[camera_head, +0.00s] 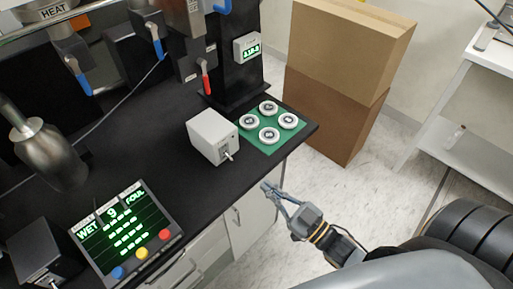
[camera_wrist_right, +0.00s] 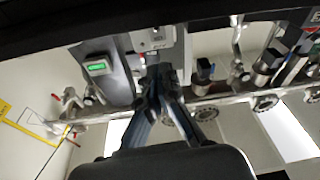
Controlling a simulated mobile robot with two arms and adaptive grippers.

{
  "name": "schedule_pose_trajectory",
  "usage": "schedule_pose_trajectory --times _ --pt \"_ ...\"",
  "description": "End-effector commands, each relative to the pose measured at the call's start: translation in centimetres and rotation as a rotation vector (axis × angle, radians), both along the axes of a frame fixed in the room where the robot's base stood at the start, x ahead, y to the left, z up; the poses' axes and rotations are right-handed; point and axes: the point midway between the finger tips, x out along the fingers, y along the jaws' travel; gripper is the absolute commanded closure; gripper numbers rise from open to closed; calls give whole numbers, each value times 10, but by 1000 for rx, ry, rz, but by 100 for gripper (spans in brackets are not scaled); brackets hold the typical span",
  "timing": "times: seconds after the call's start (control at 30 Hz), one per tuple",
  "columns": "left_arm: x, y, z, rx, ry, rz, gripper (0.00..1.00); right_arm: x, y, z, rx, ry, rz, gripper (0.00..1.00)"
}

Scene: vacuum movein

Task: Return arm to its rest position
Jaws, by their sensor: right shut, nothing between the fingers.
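My right gripper (camera_head: 268,189) is in front of the black bench's (camera_head: 150,150) front edge, over the white cabinet front and floor. Its fingers are together with nothing between them. It also shows in the right wrist view (camera_wrist_right: 156,78), pointing toward valves and a lit display under a dark edge at the top. My left gripper is not in the head view.
On the bench are a white switch box (camera_head: 212,136), a green mat (camera_head: 255,136) with several round white pieces, and a panel with coloured buttons (camera_head: 126,232). Stacked cardboard boxes (camera_head: 340,70) stand beyond the bench's right end. Open floor (camera_head: 335,185) lies right of the gripper.

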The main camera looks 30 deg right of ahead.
Motion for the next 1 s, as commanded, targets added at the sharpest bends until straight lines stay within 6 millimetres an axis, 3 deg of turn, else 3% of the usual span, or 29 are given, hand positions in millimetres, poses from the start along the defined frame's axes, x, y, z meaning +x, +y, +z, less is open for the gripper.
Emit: schedule_pose_trajectory --times 0.2,0.27,0.33,0.47,0.5,0.67,0.8,0.9,1.0 --pt "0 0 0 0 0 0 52 1 -1 -4 -2 9 -3 100" --pt "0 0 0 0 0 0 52 2 -3 -15 -9 34 -15 100" --pt "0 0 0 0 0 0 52 4 -8 -40 -24 93 -39 100" --pt "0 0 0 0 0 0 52 2 -24 -122 -72 284 -109 100" --pt "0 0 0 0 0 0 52 -2 -30 -152 -90 357 -133 100" --pt "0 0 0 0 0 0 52 -38 -46 -268 -160 662 -213 100" --pt "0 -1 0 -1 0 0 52 -95 -51 -359 -222 942 -257 100" --pt "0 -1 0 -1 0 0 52 -148 -49 -414 -265 1147 -274 100" --pt "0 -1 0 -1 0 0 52 -204 -44 -453 -308 1334 -276 100"
